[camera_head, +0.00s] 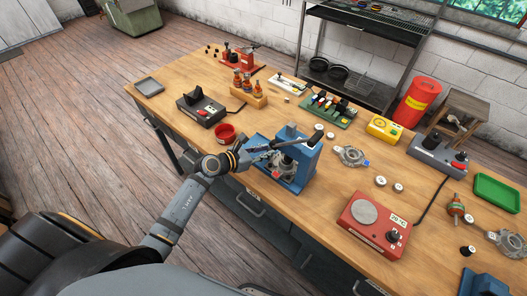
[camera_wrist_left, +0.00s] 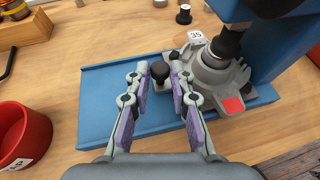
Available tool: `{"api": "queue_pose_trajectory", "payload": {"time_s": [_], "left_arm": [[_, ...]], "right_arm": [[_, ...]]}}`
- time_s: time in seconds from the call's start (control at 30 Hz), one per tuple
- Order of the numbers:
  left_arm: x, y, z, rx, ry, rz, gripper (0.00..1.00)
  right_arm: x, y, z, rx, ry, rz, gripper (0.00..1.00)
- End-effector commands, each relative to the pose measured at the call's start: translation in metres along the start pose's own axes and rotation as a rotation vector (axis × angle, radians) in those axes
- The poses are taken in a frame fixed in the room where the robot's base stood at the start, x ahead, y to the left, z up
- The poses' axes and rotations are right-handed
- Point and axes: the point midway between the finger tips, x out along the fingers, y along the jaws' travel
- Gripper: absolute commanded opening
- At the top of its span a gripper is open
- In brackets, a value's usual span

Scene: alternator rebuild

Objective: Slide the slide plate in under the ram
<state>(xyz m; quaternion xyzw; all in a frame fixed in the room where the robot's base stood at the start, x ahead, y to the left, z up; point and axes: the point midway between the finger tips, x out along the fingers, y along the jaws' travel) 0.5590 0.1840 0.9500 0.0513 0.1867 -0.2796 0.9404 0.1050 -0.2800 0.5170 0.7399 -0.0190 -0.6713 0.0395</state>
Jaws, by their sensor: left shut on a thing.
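The blue press (camera_head: 302,150) stands at the table's near edge, and its blue base (camera_wrist_left: 105,100) fills the middle of the left wrist view. My left gripper (camera_wrist_left: 159,70) is shut on the black knob (camera_wrist_left: 160,72) of the slide plate, low over the base. The plate itself is mostly hidden by the fingers and the grey casting. The grey casting (camera_wrist_left: 212,75) with a red patch is at the plate's end, right beside the knob. The dark ram (camera_wrist_left: 230,42) stands above the casting and overlaps it in this view; the exact alignment is unclear. My right gripper is not in view.
A red bowl (camera_head: 225,133) stands left of the press; it also shows in the left wrist view (camera_wrist_left: 22,135).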

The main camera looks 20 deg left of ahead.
Motion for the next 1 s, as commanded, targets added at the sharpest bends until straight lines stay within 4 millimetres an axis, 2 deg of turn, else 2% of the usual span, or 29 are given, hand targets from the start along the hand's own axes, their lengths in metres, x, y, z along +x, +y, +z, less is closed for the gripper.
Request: {"api": "queue_pose_trajectory", "payload": {"time_s": [0.03, 0.07, 0.13, 0.4, 0.5, 0.57, 0.8, 1.0], "left_arm": [[0.0, 0.0, -0.002, -0.001, 0.003, 0.0, 0.0], [0.0, 0.0, -0.002, -0.001, 0.003, 0.001, 0.24], [0.0, 0.001, -0.002, 0.0, 0.003, 0.002, 0.32], [-0.001, 0.001, -0.002, 0.002, 0.002, 0.004, 0.32], [-0.007, 0.002, -0.003, 0.004, 0.005, 0.006, 0.32], [-0.017, 0.003, -0.003, 0.007, 0.006, 0.007, 0.32], [-0.074, 0.001, -0.004, 0.012, 0.012, 0.003, 0.32], [-0.104, 0.0, -0.003, 0.009, 0.009, 0.003, 0.32]], "right_arm": [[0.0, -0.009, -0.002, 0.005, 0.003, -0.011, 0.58], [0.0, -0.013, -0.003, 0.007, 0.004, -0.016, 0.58], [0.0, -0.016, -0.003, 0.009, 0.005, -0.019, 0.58], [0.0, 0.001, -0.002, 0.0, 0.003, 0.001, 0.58], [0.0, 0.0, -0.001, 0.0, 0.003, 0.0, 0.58], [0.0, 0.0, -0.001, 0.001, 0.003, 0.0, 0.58], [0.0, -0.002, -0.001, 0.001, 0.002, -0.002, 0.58], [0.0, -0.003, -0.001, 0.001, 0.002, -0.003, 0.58]]}}
